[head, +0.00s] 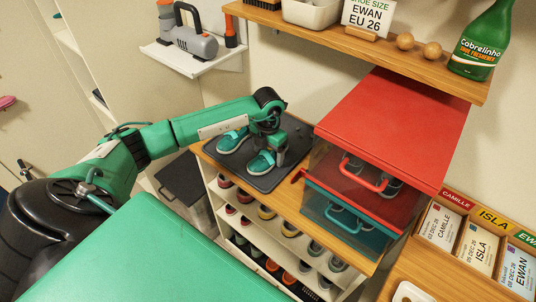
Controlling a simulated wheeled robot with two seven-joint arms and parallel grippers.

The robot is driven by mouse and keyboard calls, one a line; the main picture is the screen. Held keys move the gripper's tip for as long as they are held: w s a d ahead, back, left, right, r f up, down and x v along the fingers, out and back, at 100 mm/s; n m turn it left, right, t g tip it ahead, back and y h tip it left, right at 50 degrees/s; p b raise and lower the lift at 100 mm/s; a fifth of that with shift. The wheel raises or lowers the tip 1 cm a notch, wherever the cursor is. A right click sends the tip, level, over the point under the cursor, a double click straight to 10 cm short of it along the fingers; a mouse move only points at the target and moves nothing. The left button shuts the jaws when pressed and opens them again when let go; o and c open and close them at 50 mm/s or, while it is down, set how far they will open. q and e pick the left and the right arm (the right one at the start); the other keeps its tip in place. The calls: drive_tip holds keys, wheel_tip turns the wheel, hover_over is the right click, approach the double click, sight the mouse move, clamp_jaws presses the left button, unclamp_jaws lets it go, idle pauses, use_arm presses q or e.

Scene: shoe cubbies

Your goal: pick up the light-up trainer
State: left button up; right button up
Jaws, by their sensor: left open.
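A pair of teal trainers with pale soles sits on a dark mat (270,181) on the wooden top of the cubby unit. One trainer (232,141) is at the left of the mat; the other trainer (260,164) is nearer the front. No lights show on either, so I cannot tell which is the light-up one. My left gripper (271,149) is open, pointing down over the nearer trainer's back end, and hides part of it. I cannot tell whether it touches the shoe. My right gripper is out of view.
Red and teal clear-fronted boxes (398,130) with shoes inside stand stacked right of the mat. A wooden shelf (350,40) overhangs behind, with a green bottle (482,45). Cubbies (265,222) below hold several shoes. Name cards (477,243) stand at right.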

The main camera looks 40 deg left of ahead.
use_arm(q)
drive_tip(key=c, duration=1)
drive_tip(key=shift+o, duration=0.2)
drive_tip(key=shift+r, duration=0.15)
